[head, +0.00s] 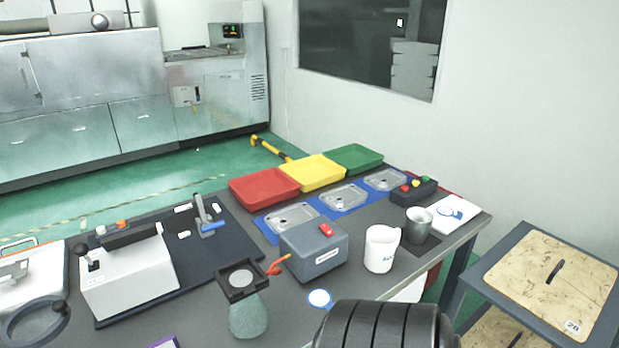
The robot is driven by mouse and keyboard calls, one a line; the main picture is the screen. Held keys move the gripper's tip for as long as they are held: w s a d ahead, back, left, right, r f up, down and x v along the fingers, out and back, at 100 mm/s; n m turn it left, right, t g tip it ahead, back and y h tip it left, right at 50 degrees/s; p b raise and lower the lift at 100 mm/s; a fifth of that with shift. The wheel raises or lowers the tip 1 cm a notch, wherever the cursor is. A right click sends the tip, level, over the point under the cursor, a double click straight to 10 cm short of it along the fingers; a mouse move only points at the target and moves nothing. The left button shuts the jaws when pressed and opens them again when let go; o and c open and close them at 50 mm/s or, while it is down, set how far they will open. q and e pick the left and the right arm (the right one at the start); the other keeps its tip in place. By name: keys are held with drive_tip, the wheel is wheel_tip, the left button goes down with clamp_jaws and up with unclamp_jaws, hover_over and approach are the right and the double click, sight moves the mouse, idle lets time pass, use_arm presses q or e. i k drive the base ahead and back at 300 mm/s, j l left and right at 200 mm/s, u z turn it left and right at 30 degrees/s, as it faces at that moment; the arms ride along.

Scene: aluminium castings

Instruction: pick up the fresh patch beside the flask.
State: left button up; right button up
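A small round white patch with a blue rim (319,298) lies flat on the dark grey table. To its left is a rounded pale-green speckled body (249,318), which may be the flask; I cannot tell for sure. A dark square frame with a pale round disc (242,281) shows at its top. Neither of my grippers is in view. A black ribbed part at the bottom edge, probably part of my arm, is close to the patch in the picture and hides the table's front there.
A grey box with a red switch (315,250) stands behind the patch. A white mug (381,249) and a metal cup (417,225) stand to the right. A white machine (128,276) is at left. Red (264,187), yellow (313,172) and green (353,158) trays line the back.

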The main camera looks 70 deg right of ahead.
sight(319, 298)
drive_tip(key=k+z, duration=0.15)
drive_tip(key=z, duration=2)
